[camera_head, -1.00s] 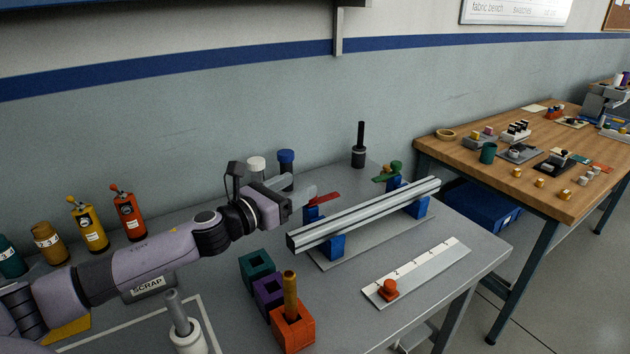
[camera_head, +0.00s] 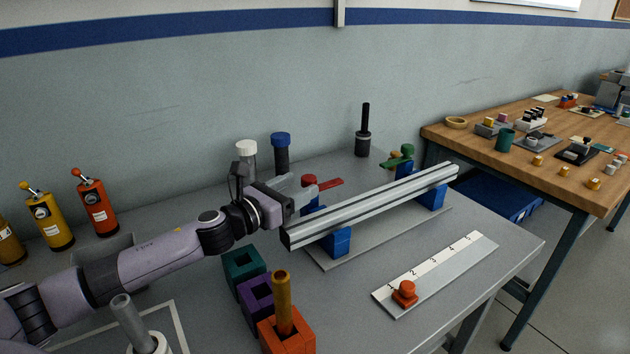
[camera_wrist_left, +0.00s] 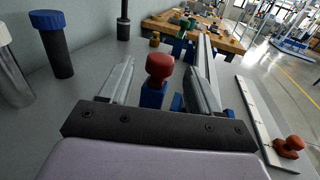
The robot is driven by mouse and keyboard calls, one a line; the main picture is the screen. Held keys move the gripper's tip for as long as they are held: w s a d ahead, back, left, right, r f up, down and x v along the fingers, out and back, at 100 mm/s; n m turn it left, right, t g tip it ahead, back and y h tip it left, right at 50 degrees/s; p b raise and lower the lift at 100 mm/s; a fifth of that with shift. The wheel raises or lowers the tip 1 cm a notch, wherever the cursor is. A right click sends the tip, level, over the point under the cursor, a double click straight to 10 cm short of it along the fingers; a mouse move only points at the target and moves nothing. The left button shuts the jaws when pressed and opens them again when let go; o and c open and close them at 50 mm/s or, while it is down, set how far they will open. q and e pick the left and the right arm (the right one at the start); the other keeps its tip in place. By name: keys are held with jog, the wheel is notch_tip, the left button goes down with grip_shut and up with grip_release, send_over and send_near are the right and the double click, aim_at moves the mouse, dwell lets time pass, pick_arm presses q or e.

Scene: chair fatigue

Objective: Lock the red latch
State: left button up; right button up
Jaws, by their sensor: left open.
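The red latch (camera_head: 330,184) has a round red knob and a flat red lever pointing right, on a blue block behind the grey rail (camera_head: 375,208). My left gripper (camera_head: 296,190) is at the rail's near left end, just left of the latch. In the left wrist view, the red knob (camera_wrist_left: 159,66) stands between the two open fingers of my left gripper (camera_wrist_left: 160,88), with a gap on each side. The lever is hidden behind the knob there. A green latch (camera_head: 398,160) sits at the rail's far end. My right gripper is not in view.
A blue-capped cylinder (camera_head: 281,153) and a white-capped one (camera_head: 247,160) stand behind my gripper. Teal, purple and orange blocks (camera_head: 287,335) lie in front of my arm. A ruler strip with a red knob (camera_head: 404,294) lies front right.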

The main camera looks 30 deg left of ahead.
aim_at(315, 177)
pick_arm(q)
jog(key=x, duration=0.4)
jog(key=shift+w+d+r, duration=0.1)
jog(key=shift+w, duration=0.1)
jog(key=shift+x, duration=0.85)
jog(key=shift+c, duration=0.4)
grip_shut()
